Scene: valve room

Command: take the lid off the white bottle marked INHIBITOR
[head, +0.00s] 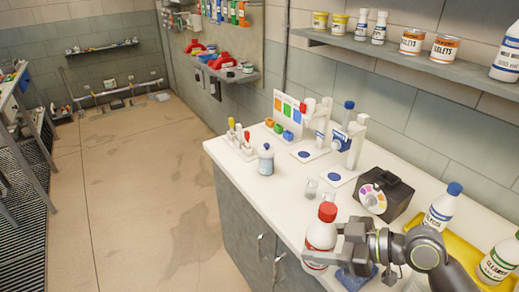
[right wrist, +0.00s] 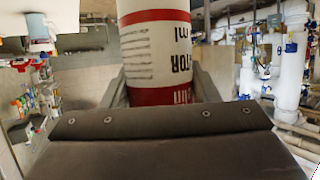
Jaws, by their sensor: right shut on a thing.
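The white bottle with red bands (head: 320,238) is near the front edge of the counter, upright, with its red lid (head: 327,211) on top. In the right wrist view the bottle (right wrist: 155,50) fills the space between my fingers. Its label shows upside-down letters ending in "TOR"; the rest of the word is hidden. My right gripper (head: 335,245) is shut on the bottle's body, below the lid. I cannot tell whether the bottle's base touches the counter. My left gripper is not in view.
A blue pad (head: 355,280) lies under my right gripper. A black box with a coloured dial (head: 384,193), a blue-capped bottle (head: 443,207) and a CLEANER bottle (head: 498,262) stand to the right. A shelf (head: 400,65) hangs above.

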